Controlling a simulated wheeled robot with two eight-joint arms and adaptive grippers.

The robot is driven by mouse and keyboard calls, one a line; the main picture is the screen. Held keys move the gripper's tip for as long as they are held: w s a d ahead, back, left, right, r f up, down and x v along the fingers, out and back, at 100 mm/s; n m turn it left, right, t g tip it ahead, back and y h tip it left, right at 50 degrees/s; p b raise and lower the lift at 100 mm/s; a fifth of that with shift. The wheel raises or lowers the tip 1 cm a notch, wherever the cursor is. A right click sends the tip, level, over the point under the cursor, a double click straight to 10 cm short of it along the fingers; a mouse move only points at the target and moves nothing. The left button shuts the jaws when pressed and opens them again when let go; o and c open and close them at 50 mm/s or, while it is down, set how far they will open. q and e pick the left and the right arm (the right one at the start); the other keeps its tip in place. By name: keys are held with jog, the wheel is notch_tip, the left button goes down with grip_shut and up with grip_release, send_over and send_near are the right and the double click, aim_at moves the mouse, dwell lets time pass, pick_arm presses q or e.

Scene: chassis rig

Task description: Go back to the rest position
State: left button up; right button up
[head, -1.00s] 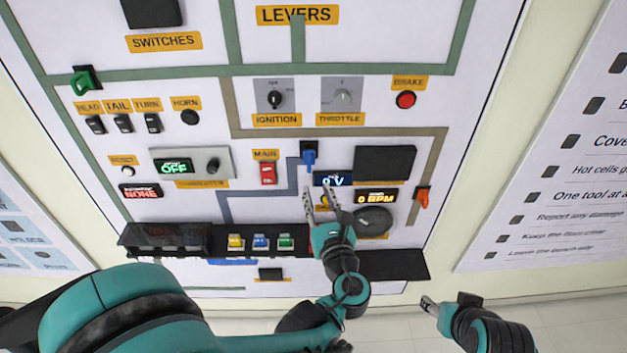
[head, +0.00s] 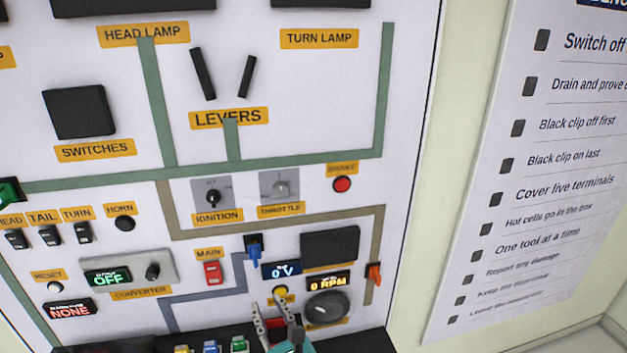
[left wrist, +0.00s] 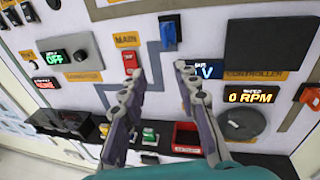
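My left gripper (head: 269,316) is at the bottom of the head view, in front of the panel's lower part. Its two fingers are apart with nothing between them, as the left wrist view (left wrist: 158,80) also shows. The blue connector (head: 255,249) sits on the panel above it, clear of the fingers; it is at the top in the left wrist view (left wrist: 170,34). The red main switch (head: 212,272) is to the upper left of the gripper. My right gripper is outside both current views.
The panel (head: 300,100) fills most of the head view. The converter display (head: 107,277) reads OFF; the others read 0 V and 0 RPM (head: 328,283). Yellow, blue and green blocks (head: 210,347) line the ledge. A rules poster (head: 560,180) hangs right.

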pick_arm(q)
jog(key=s+a+f+n+g+h+b, duration=0.2)
jog(key=s+a+f+n+g, duration=0.15)
jog(key=a+f+n, duration=0.35)
jog(key=s+a+f+n+g+h+b, duration=0.1)
jog(key=s+a+f+n+g+b, duration=0.1)
jog(key=f+n+g, duration=0.5)
jog(key=s+d+n+t+h+b, duration=0.2)
jog(key=s+n+h, duration=0.3)
jog(key=n, duration=1)
jog(key=shift+s+d+f, duration=0.35)
jog(key=shift+s+d, duration=0.05)
jog(key=shift+s, duration=0.15)
